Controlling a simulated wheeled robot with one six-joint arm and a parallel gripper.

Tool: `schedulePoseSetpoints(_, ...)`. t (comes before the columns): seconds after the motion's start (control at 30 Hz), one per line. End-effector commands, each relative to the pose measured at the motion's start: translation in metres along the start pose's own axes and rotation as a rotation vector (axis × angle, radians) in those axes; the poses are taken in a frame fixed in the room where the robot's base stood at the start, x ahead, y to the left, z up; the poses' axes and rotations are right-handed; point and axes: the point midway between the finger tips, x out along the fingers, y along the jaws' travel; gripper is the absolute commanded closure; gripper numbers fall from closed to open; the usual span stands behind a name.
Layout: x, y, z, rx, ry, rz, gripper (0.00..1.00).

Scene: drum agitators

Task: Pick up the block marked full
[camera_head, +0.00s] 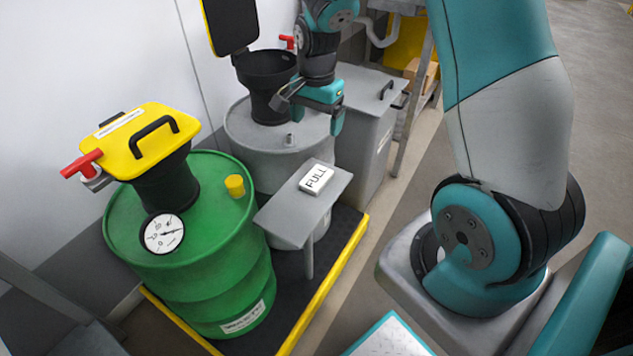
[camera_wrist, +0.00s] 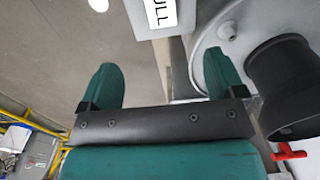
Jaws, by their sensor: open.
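The block marked FULL (camera_head: 316,179) is a small white block with black lettering. It lies on a small grey shelf (camera_head: 287,222) in front of the grey drum. In the wrist view the block (camera_wrist: 160,16) is at the top edge, partly cut off, with "ULL" readable. My gripper (camera_head: 312,108) is over the grey drum, behind and above the block. In the wrist view my gripper (camera_wrist: 160,78) has its two teal fingers wide apart with nothing between them. The block is beyond the fingertips and apart from them.
The grey drum (camera_head: 262,145) has a black funnel (camera_head: 266,77) with its lid raised, close beside my gripper. A green drum (camera_head: 224,228) with a yellow-lidded funnel (camera_head: 140,138) and gauge stands left. A grey cabinet (camera_head: 362,128) stands behind. Floor right of the yellow-edged platform is clear.

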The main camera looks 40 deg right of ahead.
Motion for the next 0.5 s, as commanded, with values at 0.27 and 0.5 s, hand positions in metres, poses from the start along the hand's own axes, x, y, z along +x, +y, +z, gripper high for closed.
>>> schedulePoseSetpoints(0.27, 0.059, 0.003, -0.004, 0.02, -0.001, 0.009, 0.12)
schedulePoseSetpoints(0.5, 0.107, 0.002, -0.003, 0.017, 0.0, 0.006, 0.12)
